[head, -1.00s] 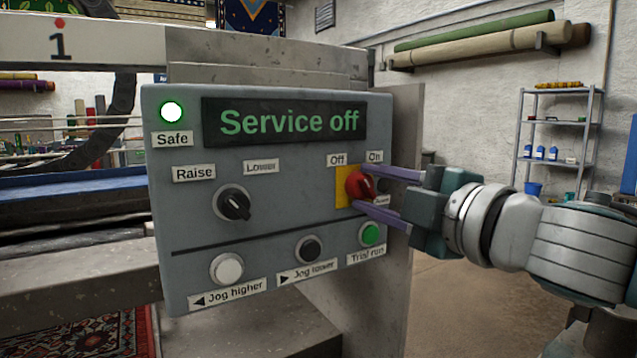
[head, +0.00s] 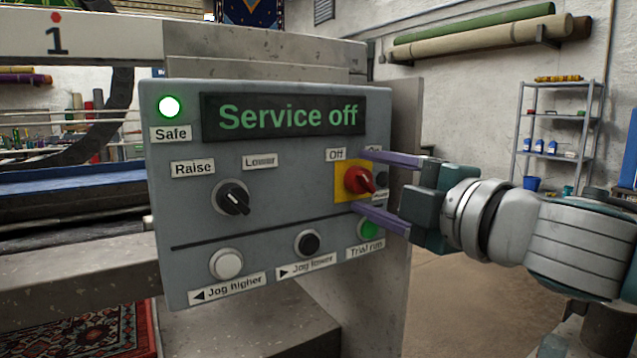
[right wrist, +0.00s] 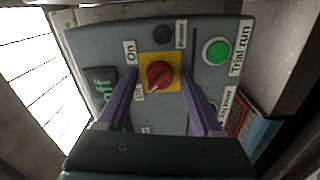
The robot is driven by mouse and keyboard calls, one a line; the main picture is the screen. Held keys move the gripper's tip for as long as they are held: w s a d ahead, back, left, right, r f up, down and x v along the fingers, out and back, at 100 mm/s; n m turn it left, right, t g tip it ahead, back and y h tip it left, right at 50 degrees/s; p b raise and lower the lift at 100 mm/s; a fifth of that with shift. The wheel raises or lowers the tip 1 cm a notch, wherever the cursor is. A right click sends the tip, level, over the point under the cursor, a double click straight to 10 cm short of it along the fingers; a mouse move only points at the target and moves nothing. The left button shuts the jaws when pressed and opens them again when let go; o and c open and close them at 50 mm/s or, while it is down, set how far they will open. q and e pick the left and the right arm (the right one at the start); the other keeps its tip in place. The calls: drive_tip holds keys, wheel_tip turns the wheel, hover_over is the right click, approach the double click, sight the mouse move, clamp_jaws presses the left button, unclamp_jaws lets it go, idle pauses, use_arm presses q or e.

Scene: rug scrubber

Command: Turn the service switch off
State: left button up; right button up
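The service switch (head: 357,180) is a red rotary knob on a yellow plate, under the Off and On labels at the right of the grey control panel (head: 290,210). It also shows in the right wrist view (right wrist: 158,75), where its pointer is turned toward the Off label. The display (head: 285,116) reads "Service off" in green. My right gripper (head: 363,180) is open, its purple fingers above and below the knob, with gaps between fingers and knob. My left gripper is not in view.
A lit Safe lamp (head: 169,107) is at the panel's upper left. A black Raise/Lower knob (head: 233,198), white Jog higher button (head: 225,264), black Jog lower button (head: 306,243) and green Trial run button (head: 370,228) are nearby. The lower finger is close to the green button.

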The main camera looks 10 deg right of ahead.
drive_tip(key=shift+b+v, duration=1)
drive_tip(key=shift+v, duration=4)
